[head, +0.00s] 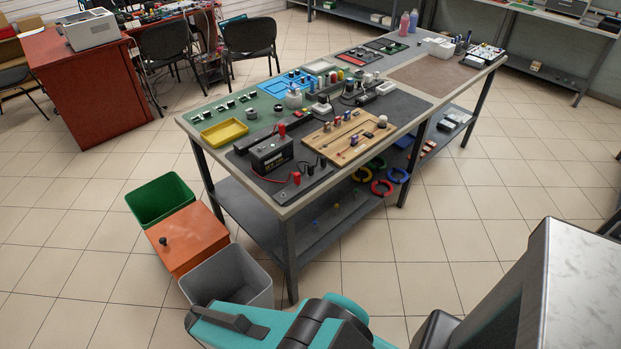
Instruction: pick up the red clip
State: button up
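A small red clip-like piece (296,178) stands on the dark mat (262,190) near the front corner of the workbench, just right of and in front of a black battery (271,154). A thin red lead runs along the mat beside the battery toward it. Another small red piece (282,130) shows at the top of the battery; I cannot tell whether it is a clip or a terminal cap. Small black pieces (310,168) sit right of the red clip. My teal arm shows at the bottom edge, well apart from the bench; my gripper is not in view.
A wooden board with fittings (347,141) and a yellow tray (223,132) are beside the battery. Green (160,200), orange (187,240) and grey (228,278) bins stand on the floor left of the bench leg. Coloured rings (383,188) are on the lower shelf. Floor right of the bench is clear.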

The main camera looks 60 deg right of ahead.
aim_at(297, 177)
jog(key=z, duration=5.3)
jog(key=i, duration=0.15)
jog(key=u, duration=3.45)
jog(key=k, duration=0.55)
jog(key=u, duration=0.25)
jog(key=i, duration=0.6)
jog(key=z, duration=0.05)
jog(key=k, duration=0.25)
jog(key=z, duration=0.1)
